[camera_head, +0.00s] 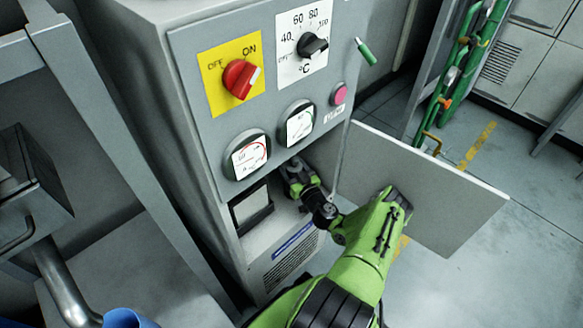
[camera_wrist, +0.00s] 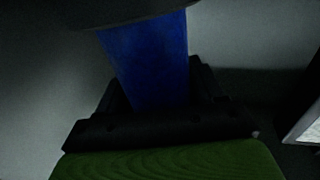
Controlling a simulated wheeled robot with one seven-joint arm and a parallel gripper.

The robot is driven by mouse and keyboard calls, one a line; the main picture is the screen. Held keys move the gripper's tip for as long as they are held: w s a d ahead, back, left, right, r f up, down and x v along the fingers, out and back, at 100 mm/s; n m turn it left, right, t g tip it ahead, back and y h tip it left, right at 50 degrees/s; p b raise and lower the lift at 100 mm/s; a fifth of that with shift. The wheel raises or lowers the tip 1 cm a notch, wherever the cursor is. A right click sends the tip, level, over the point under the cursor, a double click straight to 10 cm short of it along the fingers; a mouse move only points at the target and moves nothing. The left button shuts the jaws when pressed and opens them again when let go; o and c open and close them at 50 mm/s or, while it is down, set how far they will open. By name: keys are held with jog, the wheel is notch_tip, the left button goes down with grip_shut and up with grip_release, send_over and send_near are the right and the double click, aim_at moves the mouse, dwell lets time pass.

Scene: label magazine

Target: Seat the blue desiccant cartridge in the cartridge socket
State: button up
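The blue desiccant cartridge (camera_wrist: 150,60) fills the middle of the wrist view, between the dark fingers of my gripper (camera_wrist: 155,92). My gripper appears shut on it; the finger contact is in deep shadow. The cartridge's upper end runs behind a dark shape (camera_wrist: 140,12) that I cannot identify. In the head view my gripper (camera_head: 297,176) reaches into the cabinet's open lower compartment, below the gauges. The cartridge is hidden there. The cartridge socket cannot be made out in either view, and I cannot tell whether the cartridge touches it.
The grey cabinet (camera_head: 205,75) carries a red switch (camera_head: 240,78), a dial and two gauges above the opening. Its open door (camera_head: 440,190) stands out to the right, close to my arm. A black-framed panel (camera_head: 251,207) is left of my gripper. A blue object (camera_head: 127,318) shows at bottom left.

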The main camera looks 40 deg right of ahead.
jog(key=o, duration=0.4)
jog(key=p+v, duration=0.5)
jog(key=v, duration=1)
jog(key=shift+s+a+r, duration=0.1)
jog(key=shift+s+a, duration=0.05)
jog(key=shift+s, duration=0.25)
